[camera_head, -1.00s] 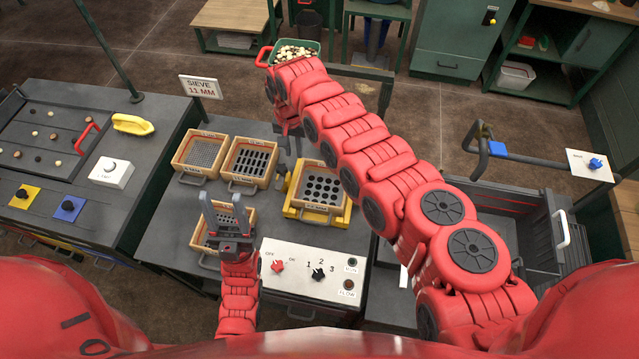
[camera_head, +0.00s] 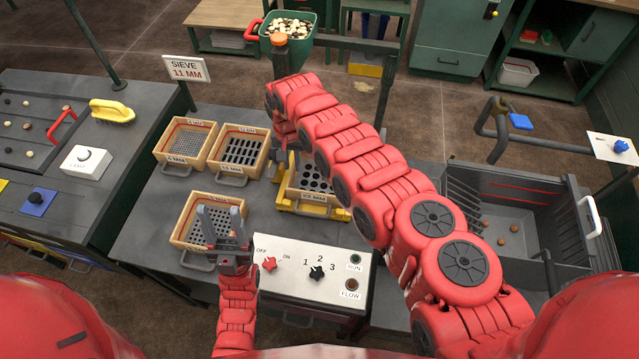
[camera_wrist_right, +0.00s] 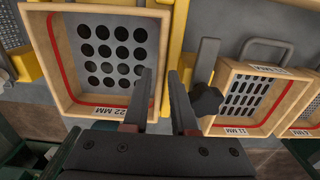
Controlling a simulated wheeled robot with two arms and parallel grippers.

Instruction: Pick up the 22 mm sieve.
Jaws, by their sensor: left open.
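The 22 mm sieve (camera_head: 309,181) is a wooden frame with large round holes, seated in a yellow holder (camera_head: 291,206); my right arm hides its right part. In the right wrist view its frame (camera_wrist_right: 60,85) fills the upper left, with the 22 MM label at its near edge. My left gripper (camera_head: 219,212) is open over a smaller-holed sieve (camera_head: 190,235).
Two other sieves, one small-holed (camera_head: 187,142) and one slotted (camera_head: 241,150), stand left of the yellow holder. A switch box (camera_head: 335,284) is at the front. A sign (camera_head: 187,69) reads SIEVE 11 MM. A dark knob (camera_wrist_right: 207,100) is close to my right gripper.

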